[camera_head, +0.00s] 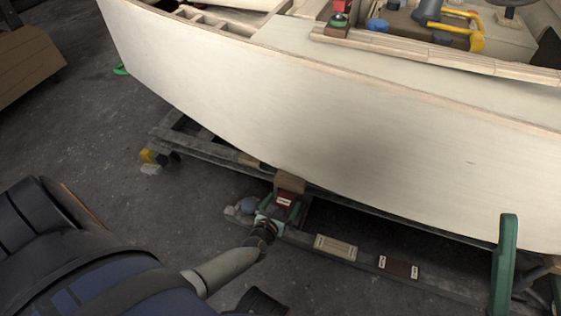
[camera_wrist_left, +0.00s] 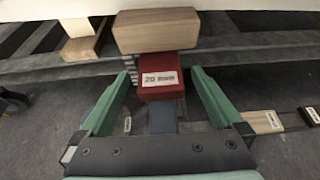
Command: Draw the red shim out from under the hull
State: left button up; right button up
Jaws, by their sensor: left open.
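The red shim (camera_wrist_left: 162,80) carries a white label reading "20 mm" and sits beneath a wooden block (camera_wrist_left: 157,31) under the pale plywood hull (camera_head: 300,110). In the head view the red shim (camera_head: 286,198) shows small, just below the hull's lower edge. My left gripper (camera_wrist_left: 160,92) is open, with its green fingers on either side of the shim. My left gripper (camera_head: 277,207) also shows in the head view, reaching in from the lower left. My right gripper is not in view.
A beam on the floor carries a pale labelled wooden piece (camera_head: 336,246) and a dark brown labelled piece (camera_head: 398,267) right of the shim. A green upright post (camera_head: 503,265) stands at the right. Open concrete floor (camera_head: 90,130) lies at the left.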

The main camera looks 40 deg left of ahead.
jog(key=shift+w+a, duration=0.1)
pick_arm(q)
jog(key=shift+c, duration=0.2)
jog(key=shift+w, duration=0.1)
jog(key=c, duration=1.4)
